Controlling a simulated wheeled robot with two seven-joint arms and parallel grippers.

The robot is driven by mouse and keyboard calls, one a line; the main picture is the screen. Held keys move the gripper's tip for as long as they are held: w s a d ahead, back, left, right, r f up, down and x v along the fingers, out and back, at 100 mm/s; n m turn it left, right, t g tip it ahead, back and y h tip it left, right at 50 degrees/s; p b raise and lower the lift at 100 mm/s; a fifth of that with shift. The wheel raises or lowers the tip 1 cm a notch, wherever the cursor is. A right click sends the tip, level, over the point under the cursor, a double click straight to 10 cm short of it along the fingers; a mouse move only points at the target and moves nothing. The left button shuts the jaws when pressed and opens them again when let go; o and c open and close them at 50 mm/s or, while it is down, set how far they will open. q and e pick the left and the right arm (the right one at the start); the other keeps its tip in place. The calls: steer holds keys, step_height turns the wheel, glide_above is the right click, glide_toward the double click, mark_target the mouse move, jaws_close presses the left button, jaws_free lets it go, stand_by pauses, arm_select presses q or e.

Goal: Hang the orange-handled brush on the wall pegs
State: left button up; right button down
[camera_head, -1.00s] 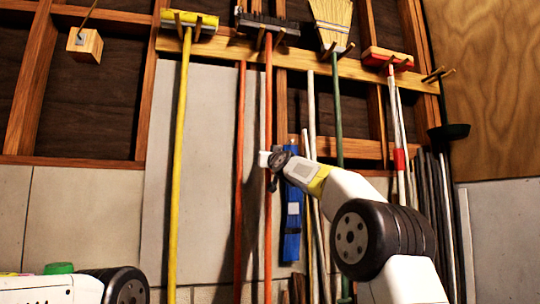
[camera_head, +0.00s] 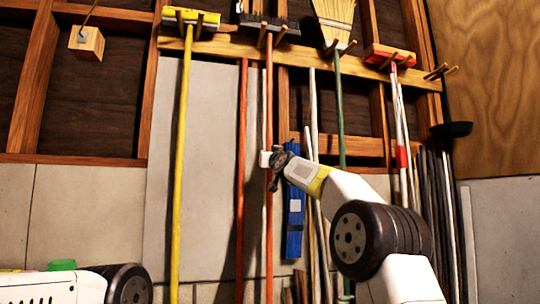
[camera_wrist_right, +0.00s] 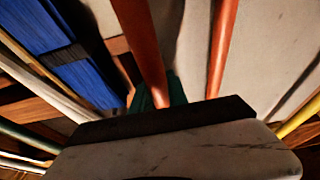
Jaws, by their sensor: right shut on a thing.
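The orange-handled brush has a black head (camera_head: 276,28) at the top of the wall and a long orange handle (camera_head: 269,100) hanging nearly upright. Its handle runs between two wooden pegs (camera_head: 281,33) on the light wooden rail; whether the head rests on them I cannot tell. My right gripper (camera_head: 270,159) is closed around the handle well below the head. In the right wrist view the orange handle (camera_wrist_right: 143,45) runs down to the gripper, whose pale finger hides the grasp. My left gripper is out of view.
A yellow broom (camera_head: 178,160) hangs to the left, a straw broom (camera_head: 334,24) and a red-headed brush (camera_head: 387,56) to the right. A second orange pole (camera_head: 241,150) stands close by on the left. A blue object (camera_head: 294,215) is behind my right arm.

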steer(key=shift+f, duration=0.5)
steer(key=c, duration=1.2)
jaws_free()
steer(key=shift+s, duration=0.1)
steer(key=shift+f, duration=0.15)
steer(key=s+d+f+m+g+h, duration=0.1)
steer(key=s+d+f+g, duration=0.3)
steer(key=s+f, duration=1.1)
steer(key=s+d+f+m+g+h, duration=0.1)
steer(key=s+d+f+g, duration=0.4)
steer(key=s+f, duration=1)
steer(key=s+d+f+m+g+h, duration=0.1)
steer(key=s+d+f+g+h, duration=0.1)
steer(key=s+d+f+g, duration=0.3)
steer(key=s+d+f, duration=0.2)
steer(key=s+f, duration=0.3)
steer(key=s, duration=0.2)
steer(key=s+d+f, duration=0.2)
steer(key=s+f, duration=0.3)
steer(key=s, duration=0.2)
steer(key=shift+d, duration=0.25)
